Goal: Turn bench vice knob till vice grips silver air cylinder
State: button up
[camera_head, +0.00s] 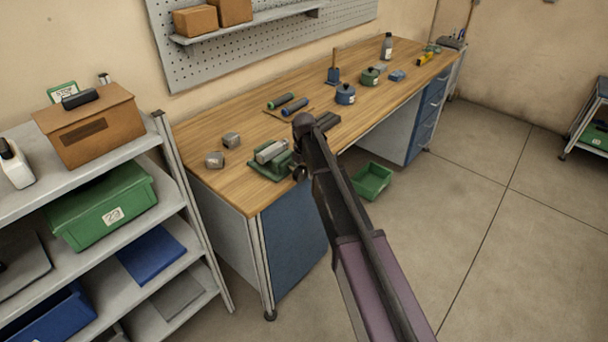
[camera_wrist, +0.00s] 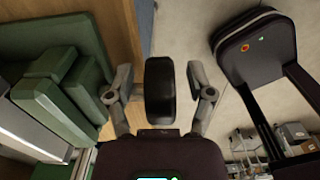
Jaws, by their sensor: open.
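The green bench vice (camera_head: 262,171) stands at the near end of the wooden workbench. The silver air cylinder (camera_head: 271,151) lies at its jaws; I cannot tell whether both jaws touch it. In the wrist view the green vice body (camera_wrist: 65,65) fills the left, with part of the pale silver cylinder (camera_wrist: 22,125) beside it. The dark knob (camera_wrist: 160,92) is upright in the middle of that view. My gripper (camera_wrist: 160,72) is open, with one finger on each side of the knob and a visible gap on both sides. My arm partly hides this area in the head view.
Two grey metal blocks (camera_head: 231,140) sit left of the vice. Green and blue rolls (camera_head: 294,106) and a blue pot (camera_head: 345,94) stand farther along the bench (camera_head: 225,185). A shelf rack (camera_head: 190,215) is at left. A green bin (camera_head: 372,181) is on the floor.

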dwell(0.3)
grip_shut()
jog(key=shift+f, duration=0.15)
jog(key=g+y+b, duration=0.1)
jog(key=f+g+y+b, duration=0.1)
jog(key=g, duration=0.1)
jog(key=shift+w+y+b, duration=0.1)
jog(key=shift+y+b, duration=0.2)
jog(key=shift+y, duration=0.1)
jog(key=shift+f+g+y+b, duration=0.15)
jog(key=shift+g+y+b, duration=0.45)
jog(key=shift+g+b, duration=0.35)
jog(key=shift+s+g+y+b, duration=0.2)
jog(key=shift+g+y+b, duration=0.15)
jog(key=shift+g, duration=0.2)
jog(key=shift+a, duration=0.1)
